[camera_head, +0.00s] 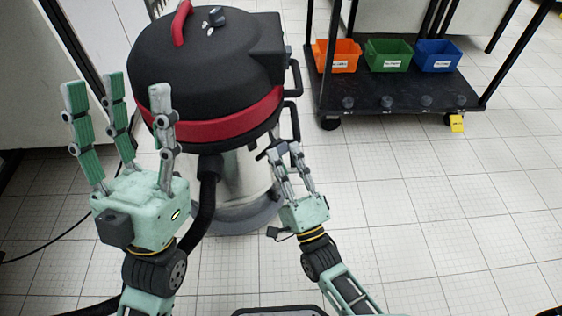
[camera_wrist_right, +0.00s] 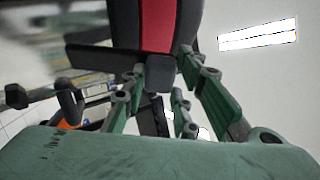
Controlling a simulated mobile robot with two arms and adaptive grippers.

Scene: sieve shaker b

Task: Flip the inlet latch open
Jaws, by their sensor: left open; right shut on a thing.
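A vacuum cleaner (camera_head: 225,75) with a black lid, a red band and a steel drum stands on the floor. My right gripper (camera_head: 282,150) is at the right of the drum, below the red band. Its fingers are shut on a small dark piece at the drum's side, which looks like the inlet latch (camera_head: 270,147). In the right wrist view, my right gripper (camera_wrist_right: 165,78) has its fingers about a dark block below the red band. The fingers partly hide the latch, and I cannot tell its angle. My left gripper (camera_head: 116,92) is open and empty, fingers upright, in front of the vacuum's left side.
A dark hose (camera_head: 206,195) runs down the drum's front between my arms. A black cart (camera_head: 400,92) at the back right carries orange (camera_head: 337,56), green (camera_head: 389,56) and blue (camera_head: 438,56) bins. The tiled floor at the right is clear.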

